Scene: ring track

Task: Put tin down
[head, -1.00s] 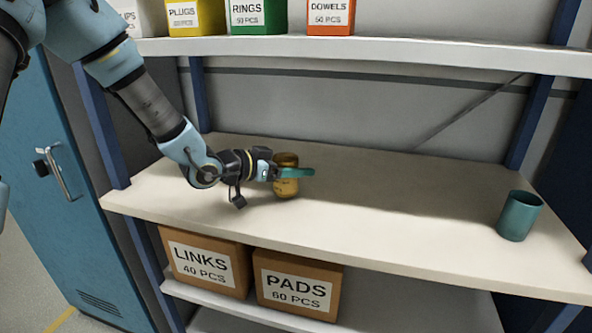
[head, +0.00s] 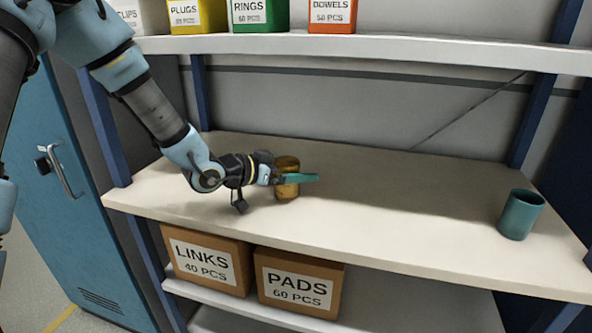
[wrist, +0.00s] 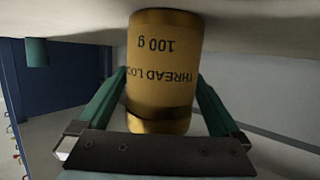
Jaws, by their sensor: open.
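The tin (head: 287,170) is a gold-yellow cylinder standing on the cream middle shelf (head: 390,205), left of its centre. In the wrist view the tin (wrist: 163,70) carries dark, upside-down lettering reading "THREAD LO..." and "100 g". My gripper (head: 303,178) reaches in level from the left, with its teal fingers around the tin. In the wrist view my gripper (wrist: 160,90) has one finger on each side of the tin, with a small gap showing on each side, so it is open. In the head view the near finger hides part of the tin.
A teal cup (head: 521,214) stands at the right end of the shelf; the shelf between is clear. Labelled bins, including the orange dowels bin (head: 332,14), sit on the upper shelf (head: 400,51). Cardboard boxes marked links (head: 207,265) and pads (head: 300,290) sit below. A blue cabinet (head: 62,200) stands left.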

